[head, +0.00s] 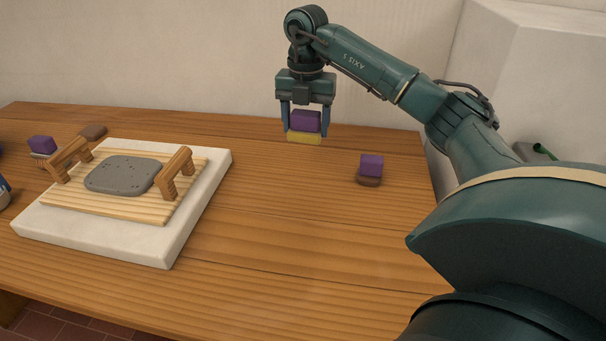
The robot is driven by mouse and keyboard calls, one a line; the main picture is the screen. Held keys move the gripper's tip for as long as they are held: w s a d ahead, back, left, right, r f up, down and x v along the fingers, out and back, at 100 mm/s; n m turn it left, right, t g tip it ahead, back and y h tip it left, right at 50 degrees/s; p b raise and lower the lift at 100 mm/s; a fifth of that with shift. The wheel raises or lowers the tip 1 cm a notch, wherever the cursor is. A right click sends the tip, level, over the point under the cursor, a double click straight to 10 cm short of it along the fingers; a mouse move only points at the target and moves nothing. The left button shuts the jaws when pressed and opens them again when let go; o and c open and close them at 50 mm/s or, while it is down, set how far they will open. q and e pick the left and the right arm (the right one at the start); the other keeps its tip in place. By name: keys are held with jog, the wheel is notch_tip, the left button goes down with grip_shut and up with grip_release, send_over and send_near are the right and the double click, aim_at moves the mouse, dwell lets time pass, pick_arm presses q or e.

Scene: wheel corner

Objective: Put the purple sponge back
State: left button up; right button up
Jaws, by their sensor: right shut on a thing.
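My right gripper (306,121) points down over the back part of the table and is shut on a purple sponge (305,122) with a yellow layer under it. One blue finger is on each side of it. Whether its underside touches the table is hard to tell. A second purple block (371,165) with a brown base sits on the table to the right. A third purple block (42,144) with a pale base is at the far left. My left gripper is not in view.
On the wooden table (300,240), a white slab (110,246) carries a slatted board (140,212) with two wooden handles and a grey clay disc (122,174). A flat brown piece (93,131) lies behind it. Blue objects are cut off at the left edge. The middle is clear.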

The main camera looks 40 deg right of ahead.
jog(key=shift+f, duration=0.1)
jog(key=b, duration=0.2)
send_over(305, 174)
notch_tip(305, 174, down, 6)
jog(key=shift+f, duration=0.1)
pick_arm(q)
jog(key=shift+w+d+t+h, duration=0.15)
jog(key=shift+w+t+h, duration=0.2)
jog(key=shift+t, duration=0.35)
pick_arm(e)
jog(key=shift+f, duration=1.65)
jog(key=shift+f, duration=0.1)
jog(key=shift+f, duration=0.15)
jog(key=o, duration=0.9)
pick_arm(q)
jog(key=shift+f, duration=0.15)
